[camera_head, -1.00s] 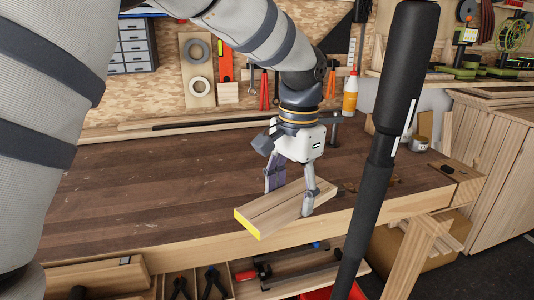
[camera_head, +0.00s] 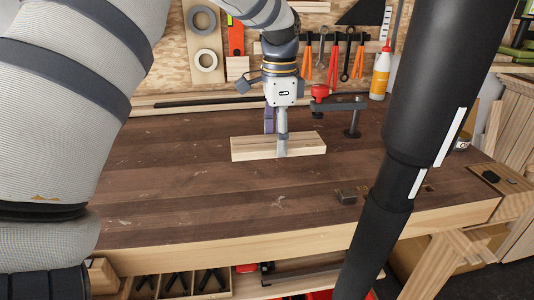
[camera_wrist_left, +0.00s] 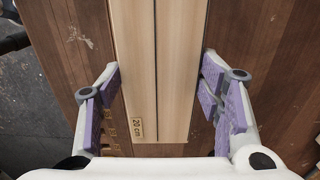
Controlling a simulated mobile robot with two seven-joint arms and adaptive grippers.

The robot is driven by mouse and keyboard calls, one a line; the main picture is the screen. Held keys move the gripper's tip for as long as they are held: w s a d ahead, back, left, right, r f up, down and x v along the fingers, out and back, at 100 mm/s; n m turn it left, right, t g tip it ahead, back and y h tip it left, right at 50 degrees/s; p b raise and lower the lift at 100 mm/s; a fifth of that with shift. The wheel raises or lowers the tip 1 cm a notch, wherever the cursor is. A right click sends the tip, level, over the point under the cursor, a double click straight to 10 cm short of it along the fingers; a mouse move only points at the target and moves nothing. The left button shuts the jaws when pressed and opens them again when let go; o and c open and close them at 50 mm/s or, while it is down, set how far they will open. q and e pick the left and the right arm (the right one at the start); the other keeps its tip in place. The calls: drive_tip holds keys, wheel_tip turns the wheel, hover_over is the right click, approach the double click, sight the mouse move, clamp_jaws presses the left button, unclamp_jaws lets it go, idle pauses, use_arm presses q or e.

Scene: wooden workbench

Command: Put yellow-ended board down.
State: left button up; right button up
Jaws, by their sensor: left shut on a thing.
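The board (camera_head: 305,146) is pale wood and lies level, long side across the head view, over the back middle of the workbench (camera_head: 180,185). Its yellow end, seen earlier, does not show now. My left gripper (camera_head: 276,141) points down with a finger on either side of the board and is shut on it. In the left wrist view the board (camera_wrist_left: 160,60) runs between the purple finger pads and bears a "20 cm" mark. I cannot tell whether it touches the bench top or hangs just above it. My right gripper is out of view.
A clamp with a red knob (camera_head: 320,92) stands right of the board. A glue bottle (camera_head: 380,72) and hanging tools stand behind. The bench top in front and left of the board is clear.

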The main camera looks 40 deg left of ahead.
sight(270, 139)
use_arm(q)
drive_tip(key=shift+s+a+f, duration=0.15)
drive_tip(key=shift+a+f, duration=0.35)
drive_tip(key=shift+f, duration=0.15)
drive_tip(key=shift+s+a+f, duration=0.15)
drive_tip(key=shift+a+f, duration=0.3)
drive_tip(key=shift+f, duration=0.15)
drive_tip(key=shift+w+f, duration=0.1)
drive_tip(key=shift+f, duration=1.35)
drive_tip(key=o, duration=1.2)
drive_tip(key=shift+f, duration=0.15)
drive_tip(key=shift+o, duration=0.2)
wheel_tip(270, 139, up, 12)
drive_tip(key=shift+r, duration=0.15)
